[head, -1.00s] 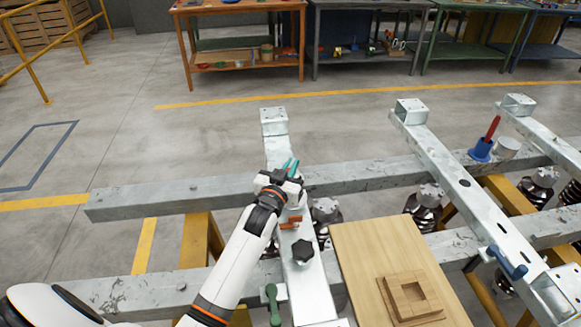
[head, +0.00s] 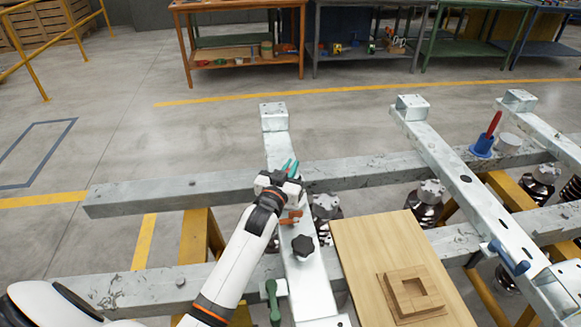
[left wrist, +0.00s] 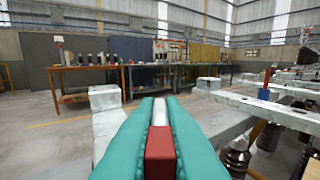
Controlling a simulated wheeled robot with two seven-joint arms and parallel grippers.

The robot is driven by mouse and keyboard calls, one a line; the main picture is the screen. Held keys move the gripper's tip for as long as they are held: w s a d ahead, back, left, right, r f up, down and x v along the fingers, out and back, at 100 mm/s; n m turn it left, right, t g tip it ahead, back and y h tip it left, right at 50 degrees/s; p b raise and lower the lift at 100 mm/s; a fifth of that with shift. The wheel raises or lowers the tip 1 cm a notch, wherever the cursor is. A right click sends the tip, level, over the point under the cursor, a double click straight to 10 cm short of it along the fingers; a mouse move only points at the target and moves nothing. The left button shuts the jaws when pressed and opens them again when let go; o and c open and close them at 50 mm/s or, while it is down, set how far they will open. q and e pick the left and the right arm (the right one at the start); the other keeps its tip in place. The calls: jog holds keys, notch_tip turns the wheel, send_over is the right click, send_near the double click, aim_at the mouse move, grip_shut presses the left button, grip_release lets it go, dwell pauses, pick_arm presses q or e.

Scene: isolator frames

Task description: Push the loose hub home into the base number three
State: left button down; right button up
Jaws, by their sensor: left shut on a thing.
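My left gripper (head: 290,166) is over the near pale metal cross beam (head: 276,148). In the left wrist view its teal fingers (left wrist: 160,135) are shut on a red piece (left wrist: 160,145). A pale strip shows just beyond that piece, between the fingertips. Grey-capped dark ribbed insulators (head: 326,208) stand beside and under the beams; another is at the right (head: 428,190). I cannot tell which part is the loose hub or which is base number three. The gripper and arm hide part of the beam. My right gripper is not in view.
On the near cross beam are an orange handle (head: 291,218) and a black knob (head: 303,246); a green handle (head: 272,295) is beside it. A wooden board (head: 375,245) holds a square wooden frame (head: 414,308).

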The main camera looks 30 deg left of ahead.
pick_arm(q)
jog(key=shift+f, duration=0.25)
jog(key=c, duration=1.5)
grip_release()
jog(key=shift+o, duration=0.2)
jog(key=shift+s+f, duration=0.1)
jog(key=shift+f, duration=0.35)
jog(key=s+d+b, duration=0.1)
jog(key=s, duration=1.1)
jog(key=shift+d+r, duration=0.25)
jog(key=shift+r, duration=0.1)
jog(key=shift+w, duration=0.1)
